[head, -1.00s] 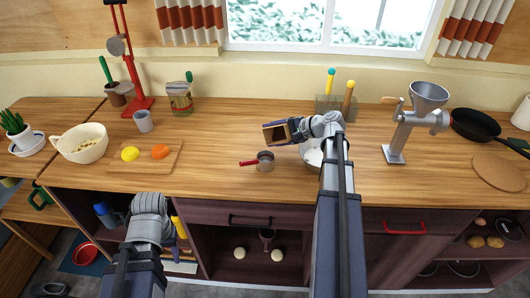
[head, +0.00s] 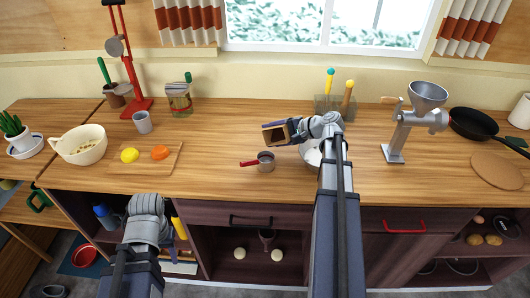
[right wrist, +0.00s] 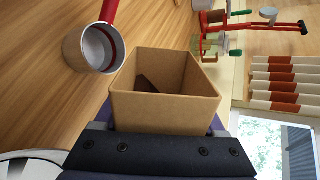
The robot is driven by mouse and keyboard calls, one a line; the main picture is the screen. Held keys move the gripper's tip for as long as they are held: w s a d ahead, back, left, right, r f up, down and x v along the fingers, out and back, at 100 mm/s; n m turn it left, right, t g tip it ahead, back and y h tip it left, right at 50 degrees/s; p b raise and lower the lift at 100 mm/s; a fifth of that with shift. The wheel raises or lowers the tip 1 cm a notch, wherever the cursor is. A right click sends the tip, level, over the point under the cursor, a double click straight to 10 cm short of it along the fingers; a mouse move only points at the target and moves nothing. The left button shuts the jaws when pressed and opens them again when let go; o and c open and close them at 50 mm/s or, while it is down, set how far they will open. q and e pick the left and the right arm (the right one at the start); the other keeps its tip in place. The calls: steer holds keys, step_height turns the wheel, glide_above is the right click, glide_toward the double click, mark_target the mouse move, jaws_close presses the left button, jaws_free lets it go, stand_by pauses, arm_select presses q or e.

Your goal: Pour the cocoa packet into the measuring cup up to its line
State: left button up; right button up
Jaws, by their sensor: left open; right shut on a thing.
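The cocoa packet (head: 274,135) is a tan, open-topped box, tipped on its side with its mouth facing left. My right gripper (head: 294,130) is shut on it and holds it above the counter. In the right wrist view the packet (right wrist: 165,108) shows dark cocoa inside. The measuring cup (head: 266,162), small and grey with a red handle, stands upright on the counter, just below and left of the packet in the head view. In the right wrist view the cup (right wrist: 92,52) shows a red band inside; I see no cocoa there. My left gripper (head: 148,205) is open at the lower left, away from both.
A white bowl (head: 308,153) is partly hidden behind my right arm. The counter between board and cup is clear.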

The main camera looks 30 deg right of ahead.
arm_select(q)
steer(key=shift+w+a+r+p, duration=0.35)
steer(key=shift+w+a+r, duration=0.1)
steer(key=shift+a, duration=0.25)
arm_select(e)
steer(key=shift+s+a+r+n+h, duration=0.1)
steer(key=shift+a+r+n+h, duration=0.05)
steer(key=shift+r+n+h, duration=0.2)
stand_by(0.6)
arm_select(q)
steer(key=shift+s+d+r+p, duration=0.45)
steer(key=shift+s+d+p, duration=0.1)
steer(key=shift+s, duration=0.1)
arm_select(e)
steer(key=shift+s+a+r+n+t+h, duration=0.15)
steer(key=shift+a+r+n+t+h, duration=0.2)
steer(key=shift+n+h, duration=0.35)
stand_by(2.8)
